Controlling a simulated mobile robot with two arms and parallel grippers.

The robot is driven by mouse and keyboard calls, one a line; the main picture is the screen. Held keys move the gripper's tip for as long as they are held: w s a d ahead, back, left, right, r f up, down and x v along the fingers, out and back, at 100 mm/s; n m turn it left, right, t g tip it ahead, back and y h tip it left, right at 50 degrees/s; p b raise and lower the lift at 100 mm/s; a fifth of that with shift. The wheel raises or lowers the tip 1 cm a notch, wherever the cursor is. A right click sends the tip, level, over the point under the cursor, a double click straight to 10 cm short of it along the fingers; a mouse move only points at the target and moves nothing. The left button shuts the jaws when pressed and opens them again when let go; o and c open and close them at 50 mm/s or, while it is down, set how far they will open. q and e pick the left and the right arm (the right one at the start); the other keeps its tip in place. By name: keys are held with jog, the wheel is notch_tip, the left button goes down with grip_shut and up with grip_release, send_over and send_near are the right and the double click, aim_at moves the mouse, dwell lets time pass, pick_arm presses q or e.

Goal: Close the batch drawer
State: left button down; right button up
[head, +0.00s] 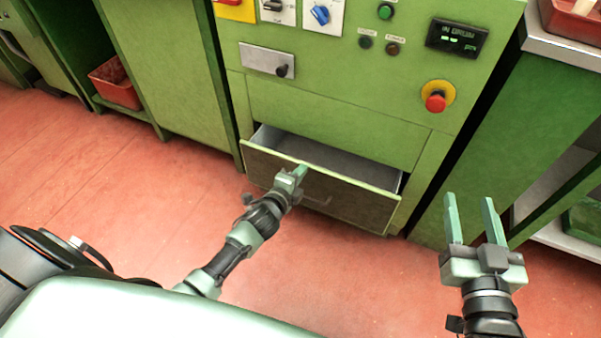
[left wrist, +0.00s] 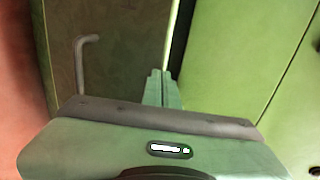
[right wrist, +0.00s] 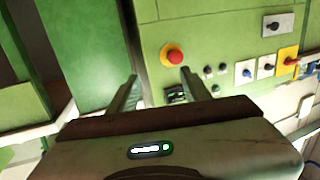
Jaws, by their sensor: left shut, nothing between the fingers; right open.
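The batch drawer (head: 345,200) stands pulled out of the green cabinet, its inside empty where it shows. Its dark front has a grey bar handle, partly behind my left gripper in the head view and clear in the left wrist view (left wrist: 82,65). My left gripper (head: 301,171) is shut and empty, its fingertips at the top edge of the drawer front; I cannot tell whether they touch it. Its closed fingers also show in the left wrist view (left wrist: 160,75). My right gripper (head: 469,198) is open and empty, right of the drawer and apart from it.
The cabinet (head: 340,125) carries a red emergency button (head: 436,102), a small display (head: 457,37) and a latch plate (head: 267,61) above the drawer. A red bin (head: 116,85) sits on a low shelf at left. A bench with shelves (head: 560,48) stands at right. The red floor before the drawer is clear.

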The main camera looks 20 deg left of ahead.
pick_arm(q)
jog(key=w+b, duration=0.2)
jog(key=w, duration=0.6)
jog(key=shift+w+r, duration=0.3)
jog(key=shift+w, duration=0.05)
pick_arm(e)
notch_tip(320, 180, up, 9)
jog(key=s+t+y, duration=0.1)
jog(key=t+y, duration=0.1)
jog(key=t, duration=0.3)
jog(key=shift+s+a, duration=0.35)
jog(key=shift+a, duration=0.1)
jog(key=shift+f, duration=0.1)
